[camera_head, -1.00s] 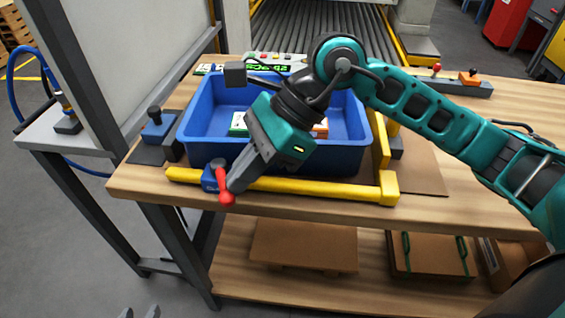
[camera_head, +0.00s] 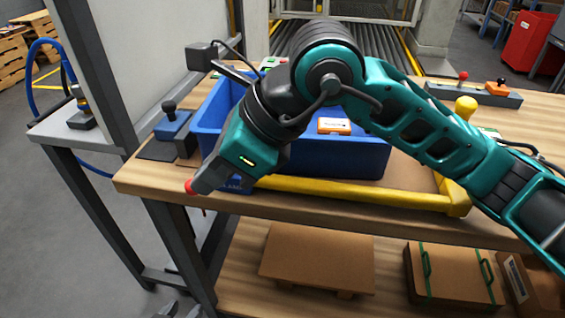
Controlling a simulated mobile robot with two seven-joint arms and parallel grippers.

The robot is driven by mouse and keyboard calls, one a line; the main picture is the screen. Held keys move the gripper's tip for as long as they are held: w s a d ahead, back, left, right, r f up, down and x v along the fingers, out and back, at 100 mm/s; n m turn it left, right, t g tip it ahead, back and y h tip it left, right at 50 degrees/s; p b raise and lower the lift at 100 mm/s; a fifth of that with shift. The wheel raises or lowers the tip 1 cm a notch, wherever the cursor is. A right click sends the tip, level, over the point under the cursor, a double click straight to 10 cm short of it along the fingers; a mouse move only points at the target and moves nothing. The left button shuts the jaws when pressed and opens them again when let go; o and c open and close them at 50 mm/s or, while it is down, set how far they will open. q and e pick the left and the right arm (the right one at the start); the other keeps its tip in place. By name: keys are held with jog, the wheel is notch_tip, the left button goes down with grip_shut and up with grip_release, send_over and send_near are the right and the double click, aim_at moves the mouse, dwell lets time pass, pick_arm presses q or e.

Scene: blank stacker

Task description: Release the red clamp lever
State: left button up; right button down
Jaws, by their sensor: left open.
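The red clamp lever (camera_head: 189,187) shows only as a small red tip at the end of my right gripper (camera_head: 197,186), which hides the rest of it. The lever tip points left, away from the blue clamp body (camera_head: 236,185) at the left end of the yellow bar (camera_head: 340,190). My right gripper lies over the lever, in contact or very close; its fingers are seen edge-on, so I cannot tell how they close. My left gripper (camera_head: 172,309) is open at the bottom edge, mostly out of frame, well below the table.
A blue bin (camera_head: 345,160) stands behind the yellow bar, with an orange-and-white box (camera_head: 334,126) inside. A yellow knob (camera_head: 465,108) stands at right. Cardboard boxes lie on the lower shelf (camera_head: 240,275).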

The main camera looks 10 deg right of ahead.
pick_arm(q)
jog(key=shift+w+d+f+b, duration=0.25)
jog(key=shift+d+b, duration=0.25)
jog(key=shift+b, duration=0.3)
pick_arm(e)
jog(key=shift+w+a+f, duration=0.1)
jog(key=shift+w+a, duration=0.05)
jog(key=shift+a, duration=0.3)
jog(key=shift+w+a+f, duration=0.1)
jog(key=shift+w+a, duration=0.05)
jog(key=shift+a, duration=0.3)
pick_arm(q)
jog(key=shift+r+h, duration=0.1)
jog(key=shift+h, duration=0.2)
pick_arm(e)
jog(key=shift+a+r, duration=0.1)
